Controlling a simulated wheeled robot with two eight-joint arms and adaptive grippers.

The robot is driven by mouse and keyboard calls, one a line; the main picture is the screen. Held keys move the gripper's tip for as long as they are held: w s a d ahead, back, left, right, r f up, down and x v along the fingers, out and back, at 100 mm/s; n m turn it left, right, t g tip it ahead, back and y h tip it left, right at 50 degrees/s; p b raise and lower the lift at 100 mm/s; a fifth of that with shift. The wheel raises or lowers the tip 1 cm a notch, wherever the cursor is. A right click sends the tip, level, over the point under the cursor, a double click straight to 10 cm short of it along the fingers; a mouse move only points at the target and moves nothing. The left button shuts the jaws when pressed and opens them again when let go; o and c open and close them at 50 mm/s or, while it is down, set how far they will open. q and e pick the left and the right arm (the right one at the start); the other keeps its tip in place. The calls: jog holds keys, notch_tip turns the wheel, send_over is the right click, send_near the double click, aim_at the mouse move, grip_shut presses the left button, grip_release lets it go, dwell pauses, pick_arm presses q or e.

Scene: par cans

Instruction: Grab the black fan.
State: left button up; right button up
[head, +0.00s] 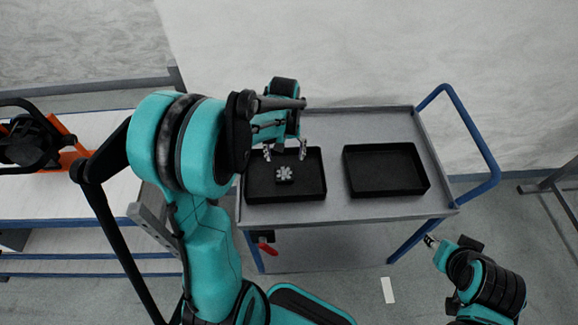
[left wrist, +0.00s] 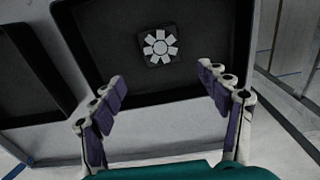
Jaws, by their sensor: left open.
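The black fan (head: 284,174) lies in the left black tray (head: 312,190) on the cart. It is a small dark square with a pale, bladed rotor on top. It also shows in the left wrist view (left wrist: 160,47), beyond the fingertips and roughly centred between them. My left gripper (head: 285,151) is open and empty above the tray, close to the fan and apart from it. Its two purple-padded fingers (left wrist: 165,85) are spread wide in the left wrist view. My right gripper (head: 432,241) is low at the right, off the cart, and too small to read.
A second black tray (head: 385,190) on the right of the grey cart (head: 335,208) looks empty. The cart has a blue handle (head: 487,165) at its right. A table (head: 60,205) with a black and orange device (head: 35,140) stands at the left.

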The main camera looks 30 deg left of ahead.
aim_at(284, 171)
pick_arm(q)
jog(key=f, duration=0.1)
jog(key=f+b, duration=0.1)
jog(key=f, duration=0.1)
jog(key=shift+s+a, duration=0.15)
jog(key=shift+a, duration=0.05)
notch_tip(284, 171, down, 4)
jog(key=shift+s+d+f+b, duration=0.1)
jog(key=shift+s+d+b, duration=0.05)
jog(key=shift+b, duration=1)
jog(key=shift+f, duration=0.4)
jog(key=shift+r, duration=0.1)
jog(key=shift+c, duration=0.9)
jog(key=c, duration=1.1)
